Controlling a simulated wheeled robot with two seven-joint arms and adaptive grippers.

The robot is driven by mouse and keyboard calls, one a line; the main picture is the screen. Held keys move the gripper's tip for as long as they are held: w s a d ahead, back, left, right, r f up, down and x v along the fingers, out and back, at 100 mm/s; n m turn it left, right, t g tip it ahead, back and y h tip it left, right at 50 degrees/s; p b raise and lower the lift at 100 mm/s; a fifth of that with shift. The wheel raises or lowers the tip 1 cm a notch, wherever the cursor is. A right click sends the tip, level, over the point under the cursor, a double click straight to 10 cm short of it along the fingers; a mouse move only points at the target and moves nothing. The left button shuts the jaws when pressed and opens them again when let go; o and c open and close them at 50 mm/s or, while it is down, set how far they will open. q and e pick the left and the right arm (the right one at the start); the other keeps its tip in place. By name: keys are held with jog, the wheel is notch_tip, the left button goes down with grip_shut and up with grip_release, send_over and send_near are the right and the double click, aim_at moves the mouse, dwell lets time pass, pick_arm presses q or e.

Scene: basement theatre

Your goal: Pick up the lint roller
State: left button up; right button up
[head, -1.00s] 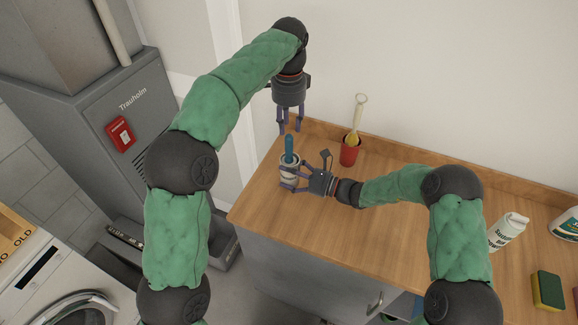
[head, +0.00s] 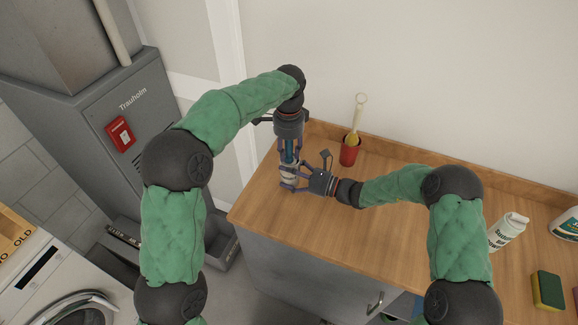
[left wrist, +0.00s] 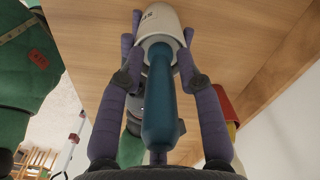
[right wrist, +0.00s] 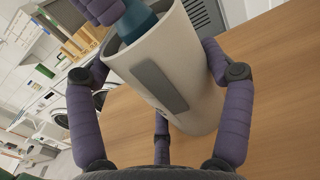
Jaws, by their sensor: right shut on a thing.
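The lint roller's teal handle (head: 289,151) stands upright, its lower part inside a white cylindrical holder (head: 289,173) on the wooden counter. My right gripper (head: 288,179) is shut around the holder from the right; its fingers flank the white wall (right wrist: 190,85) in the right wrist view. My left gripper (head: 289,160) points down over the handle. In the left wrist view its fingers stand apart on both sides of the teal handle (left wrist: 164,100), with gaps, and their tips are near the holder's rim (left wrist: 160,40). The roller's lower end is hidden in the holder.
A red cup (head: 350,153) with a brush in it stands close behind and right of the holder. A white bottle (head: 508,231) and a yellow-green sponge (head: 547,290) are farther right. The counter's left edge is near the holder. The counter front is clear.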

pick_arm(q)
jog(key=shift+f, duration=0.7)
grip_shut()
notch_tip(320, 180, up, 10)
jog(key=shift+r, duration=0.1)
pick_arm(e)
jog(key=o, duration=1.1)
jog(key=v, duration=1.2)
